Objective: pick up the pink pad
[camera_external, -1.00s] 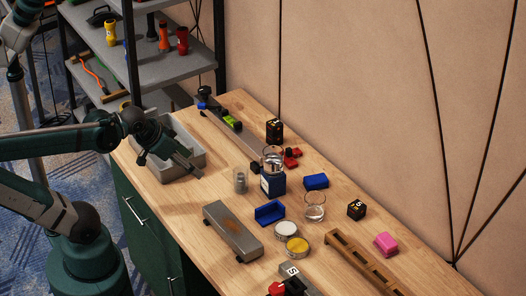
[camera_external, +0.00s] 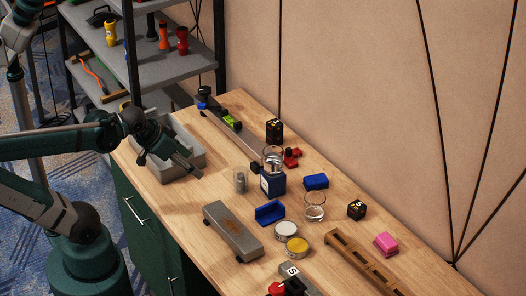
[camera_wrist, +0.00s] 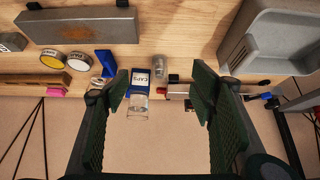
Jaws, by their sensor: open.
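The pink pad (camera_external: 386,244) lies on the wooden table at the right, beside a long brown slotted rack. In the wrist view the pink pad (camera_wrist: 57,93) shows small at the left edge of the table. My gripper (camera_external: 196,172) is at the left part of the table near the grey bin, far from the pad. In the wrist view my gripper (camera_wrist: 163,95) has its two green fingers wide apart with nothing held between them.
Between gripper and pad stand a blue box with a glass jar (camera_external: 272,180), a clear glass (camera_external: 315,207), blue blocks (camera_external: 270,213), round tins (camera_external: 298,247) and a grey bar (camera_external: 232,231). A grey bin (camera_external: 188,150) is at the left. A wall borders the table's back.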

